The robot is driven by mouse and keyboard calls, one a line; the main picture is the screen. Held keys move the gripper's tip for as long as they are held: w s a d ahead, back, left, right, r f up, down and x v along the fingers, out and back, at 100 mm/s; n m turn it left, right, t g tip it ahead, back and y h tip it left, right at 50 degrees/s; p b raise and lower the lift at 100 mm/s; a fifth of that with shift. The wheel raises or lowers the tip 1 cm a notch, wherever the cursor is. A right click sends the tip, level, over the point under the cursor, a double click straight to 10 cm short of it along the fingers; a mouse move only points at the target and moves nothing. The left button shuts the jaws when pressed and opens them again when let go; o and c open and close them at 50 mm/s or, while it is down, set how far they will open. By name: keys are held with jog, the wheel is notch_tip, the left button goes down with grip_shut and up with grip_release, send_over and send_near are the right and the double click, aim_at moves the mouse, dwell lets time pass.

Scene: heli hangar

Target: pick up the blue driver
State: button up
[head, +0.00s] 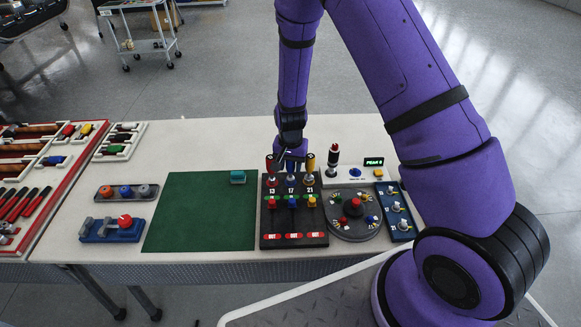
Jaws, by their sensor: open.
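A black board (265,225) on the table holds three upright drivers in a row near its far edge. The red driver (270,163) is on the left, the blue driver (290,167) in the middle and the yellow driver (309,161) on the right. My gripper (290,156) points down over the blue driver, its open fingers at the top of the handle. At this size I cannot tell whether the fingers touch it. The gripper partly hides the blue handle's top.
The red and yellow drivers stand close on either side. A round grey dial plate (353,232), a dark blue panel (395,213) and a white box with a display (372,172) sit to the right.

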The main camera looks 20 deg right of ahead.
jog(key=c, duration=0.7)
jog(key=shift+o, duration=0.2)
jog(key=shift+r, duration=0.1)
